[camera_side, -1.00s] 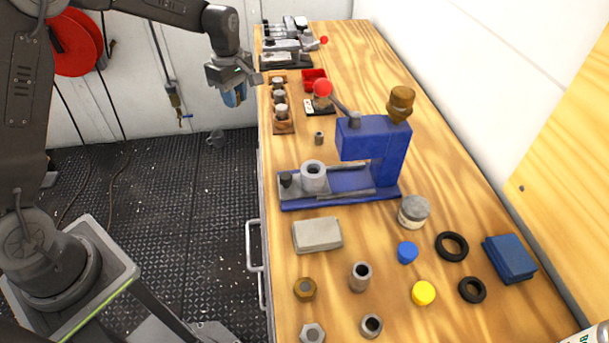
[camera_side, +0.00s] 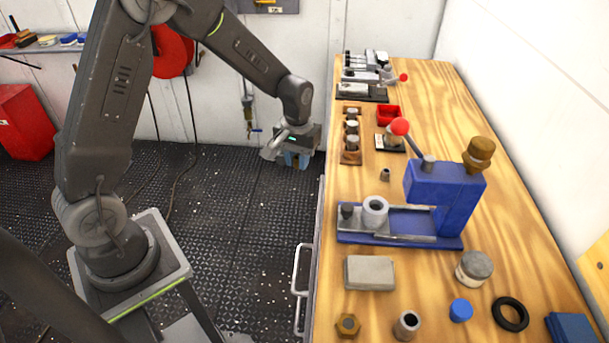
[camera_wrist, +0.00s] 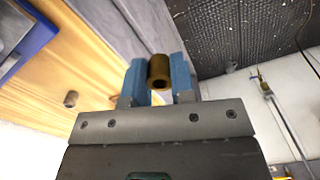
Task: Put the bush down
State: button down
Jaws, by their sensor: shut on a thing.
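The bush (camera_wrist: 159,71) is a brown, bronze-looking hollow cylinder in the wrist view. My gripper (camera_wrist: 158,80) is shut on it, with one blue finger on each side, and its open end faces the camera. In the side view my gripper (camera_side: 297,160) hangs beside the left edge of the wooden bench (camera_side: 540,225), over the dark floor. The bush cannot be made out there. In the wrist view the bench (camera_wrist: 95,60) lies to the left of the bush and the floor to the right.
A blue press (camera_side: 440,200) with a red-knobbed lever stands on the bench. A wooden holder (camera_side: 350,158) with several grey parts is near my gripper. A small grey bush (camera_side: 385,174), a red bin (camera_side: 388,115) and a grey block (camera_side: 370,272) also stand there. Bare wood lies between them.

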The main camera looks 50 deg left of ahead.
jog(key=w+a+r+m, duration=0.3)
jog(key=w+r+m, duration=0.3)
jog(key=w, duration=0.1)
send_over(351, 177)
notch_tip(351, 177, down, 6)
jog(key=shift+f, duration=2.2)
jog(key=c, duration=1.4)
grip_release()
jog(key=shift+f, duration=0.15)
jog(key=o, duration=0.4)
jog(key=shift+o, duration=0.2)
